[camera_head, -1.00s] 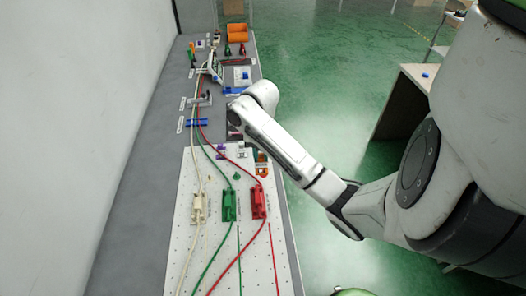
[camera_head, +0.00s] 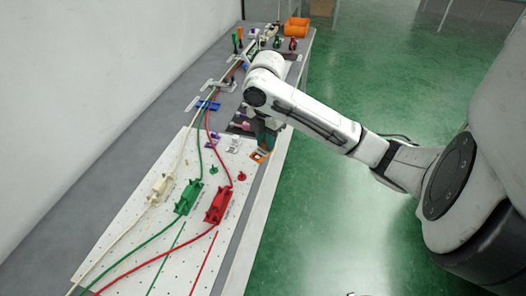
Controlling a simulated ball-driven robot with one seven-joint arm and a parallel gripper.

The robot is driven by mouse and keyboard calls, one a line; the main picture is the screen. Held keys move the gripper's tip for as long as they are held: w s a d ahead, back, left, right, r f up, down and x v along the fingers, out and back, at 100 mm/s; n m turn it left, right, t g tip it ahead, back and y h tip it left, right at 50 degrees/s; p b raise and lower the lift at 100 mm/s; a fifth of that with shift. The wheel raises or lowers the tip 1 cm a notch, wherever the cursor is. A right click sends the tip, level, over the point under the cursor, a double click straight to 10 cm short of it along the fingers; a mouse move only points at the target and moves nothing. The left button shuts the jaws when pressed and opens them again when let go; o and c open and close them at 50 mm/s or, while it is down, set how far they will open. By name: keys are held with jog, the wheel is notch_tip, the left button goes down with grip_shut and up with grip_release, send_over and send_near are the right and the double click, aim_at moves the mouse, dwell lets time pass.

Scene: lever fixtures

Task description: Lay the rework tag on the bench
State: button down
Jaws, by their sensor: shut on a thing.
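My gripper (camera_head: 268,122) is at the end of my arm, above the right edge of the bench (camera_head: 143,128). It is partly hidden behind my own wrist. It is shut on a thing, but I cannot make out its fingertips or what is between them. A dark teal piece (camera_head: 266,137) shows just below it, over an orange piece (camera_head: 258,156) at the board's edge. I cannot tell whether the gripper touches either one. I cannot pick out the rework tag for certain.
A white pegboard (camera_head: 120,232) carries white (camera_head: 160,187), green (camera_head: 188,198) and red (camera_head: 217,206) blocks with cables running through them. A blue fixture (camera_head: 208,105) lies farther back. An orange bin (camera_head: 297,27) stands at the far end. The floor to the right is clear.

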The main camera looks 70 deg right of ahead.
jog(key=w+d+f+b, duration=0.2)
jog(key=d, duration=0.1)
jog(key=w+d+f+b, duration=0.2)
jog(key=d+f, duration=0.1)
jog(key=d, duration=0.1)
jog(key=w+d+f+b, duration=0.2)
jog(key=d+f, duration=0.1)
jog(key=d, duration=0.1)
jog(key=shift+f, duration=0.25)
jog(key=shift+w+d+f, duration=0.35)
jog(key=shift+d+f, duration=0.1)
jog(key=shift+f, duration=1.8)
jog(key=shift+f, duration=0.2)
jog(key=c, duration=1)
grip_release()
jog(key=shift+r, duration=0.1)
notch_tip(320, 180, up, 12)
jog(key=p, duration=0.1)
jog(key=shift+r, duration=0.15)
